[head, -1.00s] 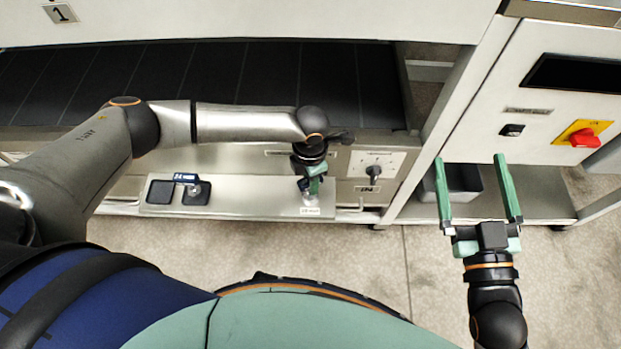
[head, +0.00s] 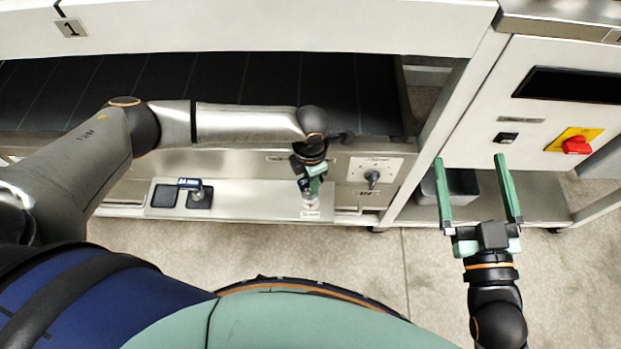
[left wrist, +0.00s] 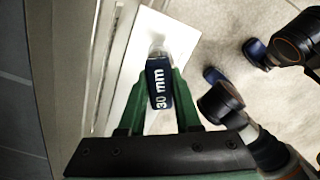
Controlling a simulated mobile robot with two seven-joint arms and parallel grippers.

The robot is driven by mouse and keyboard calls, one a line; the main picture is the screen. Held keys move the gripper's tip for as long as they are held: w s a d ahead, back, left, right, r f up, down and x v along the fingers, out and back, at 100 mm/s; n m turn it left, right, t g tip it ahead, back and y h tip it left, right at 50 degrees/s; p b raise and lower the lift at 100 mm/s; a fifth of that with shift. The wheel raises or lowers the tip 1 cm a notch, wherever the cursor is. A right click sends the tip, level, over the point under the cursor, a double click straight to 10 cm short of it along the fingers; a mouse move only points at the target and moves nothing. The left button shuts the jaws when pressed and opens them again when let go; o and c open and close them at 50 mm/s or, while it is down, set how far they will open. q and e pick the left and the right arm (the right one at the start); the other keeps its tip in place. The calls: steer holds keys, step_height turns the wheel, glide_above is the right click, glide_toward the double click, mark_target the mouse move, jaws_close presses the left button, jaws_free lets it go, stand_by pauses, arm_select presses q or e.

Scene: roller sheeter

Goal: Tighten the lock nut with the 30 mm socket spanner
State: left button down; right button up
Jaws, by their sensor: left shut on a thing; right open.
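My left gripper (head: 313,188) is shut on the 30 mm socket spanner, pointing down over the right end of the low shelf. In the left wrist view, the spanner's dark blue handle (left wrist: 159,84) with white "30 mm" lettering sits between the green fingers (left wrist: 160,108). Its far metal end is partly hidden by the handle. Another blue-labelled spanner (head: 189,184) stands in a dark pad on the left of the shelf. My right gripper (head: 478,192) is open and empty in front of the right cabinet. I cannot make out the lock nut.
The shelf (head: 255,200) runs below the machine's front. A dial plate with a dark knob (head: 373,177) is right of my left gripper. A grey bin (head: 458,187) lies behind my right gripper. A red switch (head: 576,145) is on the cabinet. The floor in front is clear.

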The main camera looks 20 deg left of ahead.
arm_select(q)
steer(key=shift+r, duration=0.15)
step_height(320, 180, up, 5)
steer(key=p, duration=0.5)
